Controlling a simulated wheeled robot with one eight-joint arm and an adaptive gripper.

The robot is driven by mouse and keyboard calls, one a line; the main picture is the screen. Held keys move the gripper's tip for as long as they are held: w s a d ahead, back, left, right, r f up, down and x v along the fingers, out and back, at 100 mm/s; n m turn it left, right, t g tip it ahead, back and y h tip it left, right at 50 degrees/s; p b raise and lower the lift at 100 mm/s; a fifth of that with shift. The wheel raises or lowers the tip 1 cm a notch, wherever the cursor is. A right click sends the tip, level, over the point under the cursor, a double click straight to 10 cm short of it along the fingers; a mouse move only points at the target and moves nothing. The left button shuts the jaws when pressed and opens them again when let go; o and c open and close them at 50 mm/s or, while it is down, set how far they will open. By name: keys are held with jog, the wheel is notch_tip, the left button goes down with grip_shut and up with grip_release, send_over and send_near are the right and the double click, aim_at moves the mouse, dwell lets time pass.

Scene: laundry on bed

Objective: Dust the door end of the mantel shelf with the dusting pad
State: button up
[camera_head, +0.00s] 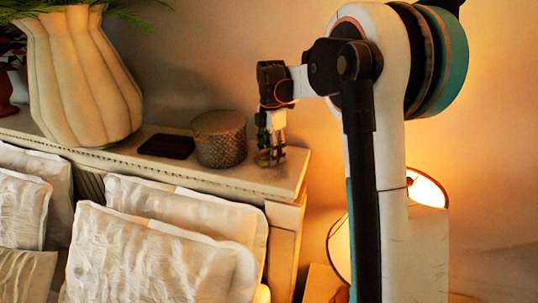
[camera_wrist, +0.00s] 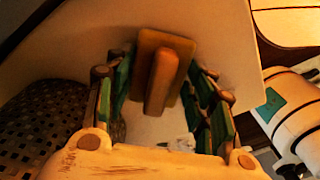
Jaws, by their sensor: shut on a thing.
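The dusting pad (camera_wrist: 177,50) is a tan block with a raised brown grip, seen between my fingers in the wrist view. My gripper (camera_wrist: 157,82) is shut on its grip. In the head view my gripper (camera_head: 270,150) points down over the right end of the pale mantel shelf (camera_head: 240,180), right of the woven round box. The pad shows only as a small tan patch at the fingertips there, at or just above the shelf top; I cannot tell whether it touches. The shelf top (camera_wrist: 220,35) also fills the middle of the wrist view.
The patterned round box (camera_head: 219,138) stands close left of my gripper. A dark flat thing (camera_head: 166,146) and a large ribbed vase (camera_head: 78,75) with greenery stand farther left. White pillows (camera_head: 150,255) lean in front. A lit lamp (camera_head: 340,248) is lower right.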

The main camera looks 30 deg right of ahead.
dwell(0.3)
jog(key=shift+r+p, duration=1.6)
jog(key=shift+r, duration=1.4)
jog(key=shift+w, duration=0.1)
jog(key=shift+r+p, duration=0.8)
jog(key=shift+r, duration=0.75)
jog(key=s+a+f+p, duration=0.1)
jog(key=s+a+p, duration=0.3)
jog(key=s, duration=0.7)
jog(key=shift+w+a+f+b, duration=0.1)
jog(key=shift+a+f+b, duration=0.1)
jog(key=shift+f+b, duration=0.7)
jog(key=shift+a+f+b, duration=0.25)
jog(key=shift+f+b, duration=0.3)
jog(key=shift+f, duration=0.65)
jog(key=shift+w+a+f+b, duration=0.1)
jog(key=shift+a+f+b, duration=0.1)
jog(key=shift+f+b, duration=0.7)
